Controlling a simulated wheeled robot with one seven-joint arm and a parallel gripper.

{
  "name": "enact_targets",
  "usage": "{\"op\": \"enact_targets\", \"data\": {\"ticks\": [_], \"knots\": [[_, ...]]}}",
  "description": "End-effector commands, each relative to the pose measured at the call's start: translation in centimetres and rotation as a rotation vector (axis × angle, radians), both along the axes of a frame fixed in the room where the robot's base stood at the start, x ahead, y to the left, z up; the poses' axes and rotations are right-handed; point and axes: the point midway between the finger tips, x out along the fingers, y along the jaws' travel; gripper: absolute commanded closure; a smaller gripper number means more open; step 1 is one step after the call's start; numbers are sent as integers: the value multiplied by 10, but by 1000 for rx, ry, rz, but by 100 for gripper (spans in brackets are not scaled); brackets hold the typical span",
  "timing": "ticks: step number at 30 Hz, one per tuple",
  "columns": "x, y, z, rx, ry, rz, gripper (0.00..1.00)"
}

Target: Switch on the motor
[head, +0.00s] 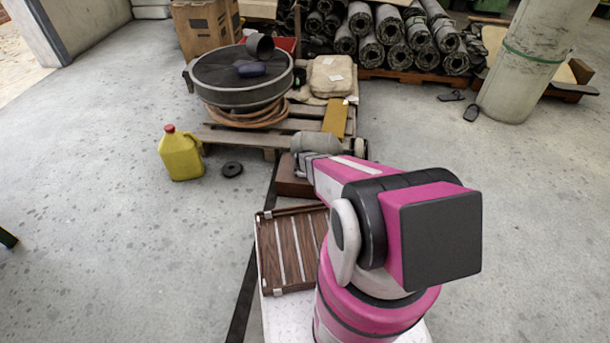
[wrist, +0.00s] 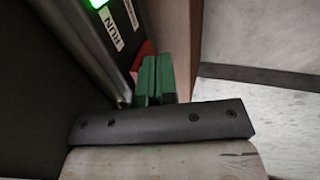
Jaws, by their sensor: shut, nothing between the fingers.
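In the wrist view my gripper (wrist: 157,62) shows as two green fingers closed together, with nothing seen between them. The fingers are beside a dark box face (wrist: 72,28) and partly cover a red part (wrist: 143,52); I cannot tell whether they touch it. In the head view a grey cylindrical body, seemingly the motor (head: 316,142), stands at the front of a pallet, just beyond my outstretched arm. The fingertips are hard to make out there.
A wooden pallet (head: 225,133) carries a round black tub (head: 238,80) and sacks. A yellow jug (head: 181,156) and a black disc (head: 232,169) stand on the floor to its left. A brown slatted tray (head: 290,248) is close by my arm.

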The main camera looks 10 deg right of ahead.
Motion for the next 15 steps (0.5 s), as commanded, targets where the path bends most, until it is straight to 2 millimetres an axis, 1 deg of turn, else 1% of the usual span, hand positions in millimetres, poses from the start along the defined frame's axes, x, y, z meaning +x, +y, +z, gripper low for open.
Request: {"op": "enact_targets", "data": {"ticks": [5,9,12,15], "knots": [[-15,7,-3,0,5,-1,100],[-31,16,-3,-1,8,-1,100],[-43,19,19,0,7,-2,100],[-55,22,37,0,9,-3,100]]}}
